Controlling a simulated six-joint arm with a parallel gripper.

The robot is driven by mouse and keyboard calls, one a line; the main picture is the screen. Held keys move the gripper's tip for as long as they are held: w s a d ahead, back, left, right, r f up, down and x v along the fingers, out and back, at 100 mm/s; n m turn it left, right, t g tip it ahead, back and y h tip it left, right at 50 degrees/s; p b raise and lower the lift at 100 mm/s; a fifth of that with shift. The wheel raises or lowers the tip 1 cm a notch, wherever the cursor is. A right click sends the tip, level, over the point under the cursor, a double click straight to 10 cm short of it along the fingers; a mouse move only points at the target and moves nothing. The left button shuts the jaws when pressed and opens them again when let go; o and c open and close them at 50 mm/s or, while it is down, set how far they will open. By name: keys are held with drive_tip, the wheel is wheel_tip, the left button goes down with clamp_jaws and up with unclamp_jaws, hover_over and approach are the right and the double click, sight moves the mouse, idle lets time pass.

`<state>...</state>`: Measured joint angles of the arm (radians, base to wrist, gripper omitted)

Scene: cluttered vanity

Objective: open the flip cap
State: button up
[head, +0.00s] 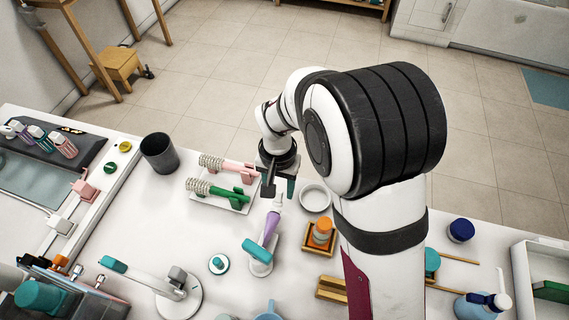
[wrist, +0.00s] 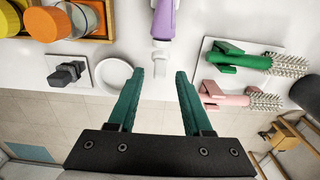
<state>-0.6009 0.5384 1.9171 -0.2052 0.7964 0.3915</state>
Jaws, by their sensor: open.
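A purple tube (head: 271,227) with a narrow white end (head: 278,201) leans up from a white stand with a teal part (head: 257,251). In the wrist view the purple tube (wrist: 163,22) points toward me from the top edge, its white end (wrist: 160,52) lying between and just beyond my fingertips. I cannot make out the flip cap's hinge or lid. My gripper (wrist: 160,72) has its two teal fingers apart, with nothing held between them. In the head view my gripper (head: 278,187) is just behind the tube's white end, partly hidden by its own wrist.
A tray with green (head: 228,195) and pink (head: 241,170) brushes lies left of my gripper. A white round dish (head: 315,198) and a wooden box with an orange-capped jar (head: 321,231) stand right. A dark cup (head: 159,152) is farther left. A small teal-topped item (head: 217,264) stands in front.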

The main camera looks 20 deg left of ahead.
drive_tip(key=shift+f, duration=0.5)
clamp_jaws()
drive_tip(key=shift+s+r+t, duration=0.15)
drive_tip(key=shift+s+t, duration=0.15)
drive_tip(key=shift+t, duration=0.45)
drive_tip(key=shift+s+r+t, duration=0.15)
drive_tip(key=shift+s+t, duration=0.1)
drive_tip(key=shift+t, duration=0.5)
unclamp_jaws()
